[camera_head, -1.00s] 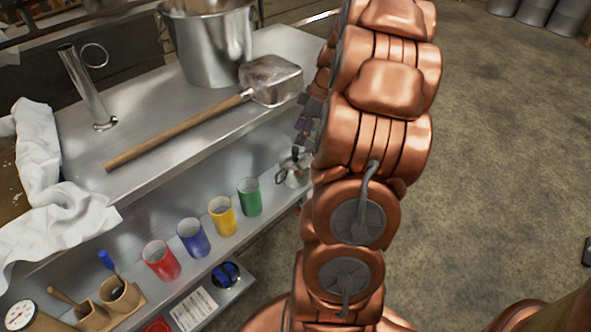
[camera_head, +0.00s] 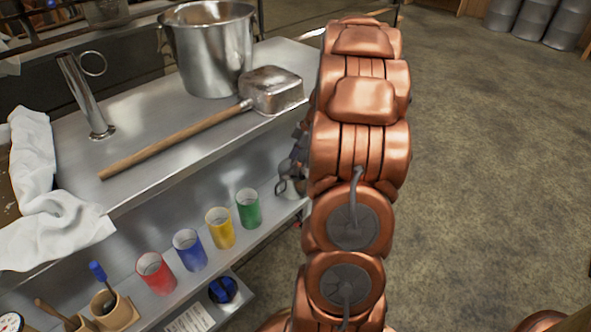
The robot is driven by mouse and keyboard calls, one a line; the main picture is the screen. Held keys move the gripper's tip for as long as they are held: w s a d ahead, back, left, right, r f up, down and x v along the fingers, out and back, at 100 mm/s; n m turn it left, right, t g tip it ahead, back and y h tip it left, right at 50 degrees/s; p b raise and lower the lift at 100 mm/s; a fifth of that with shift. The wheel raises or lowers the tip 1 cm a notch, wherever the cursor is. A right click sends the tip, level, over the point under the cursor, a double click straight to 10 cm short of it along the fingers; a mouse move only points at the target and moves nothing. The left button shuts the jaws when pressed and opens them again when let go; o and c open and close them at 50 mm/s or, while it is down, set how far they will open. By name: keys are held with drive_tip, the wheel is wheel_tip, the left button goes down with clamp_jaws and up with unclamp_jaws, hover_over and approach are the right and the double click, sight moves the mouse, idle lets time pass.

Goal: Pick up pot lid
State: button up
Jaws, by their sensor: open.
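A small metal pot (camera_head: 297,184) stands at the right end of the lower shelf, with its dark handle to the left. My copper arm and gripper hide most of it, and its lid cannot be made out clearly. My gripper (camera_head: 299,148) shows only as a few dark parts at the left edge of my arm. It is open and close to the top of the pot; whether it touches the lid is hidden.
Red, blue, yellow and green cups (camera_head: 247,208) line the lower shelf (camera_head: 268,232). Above, the steel counter (camera_head: 150,165) holds a long-handled ladle (camera_head: 272,90), a bucket (camera_head: 210,50), a metal cylinder (camera_head: 85,95) and a white cloth (camera_head: 45,215).

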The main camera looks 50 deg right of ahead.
drive_tip(key=shift+c, duration=0.2)
clamp_jaws()
idle(0.3)
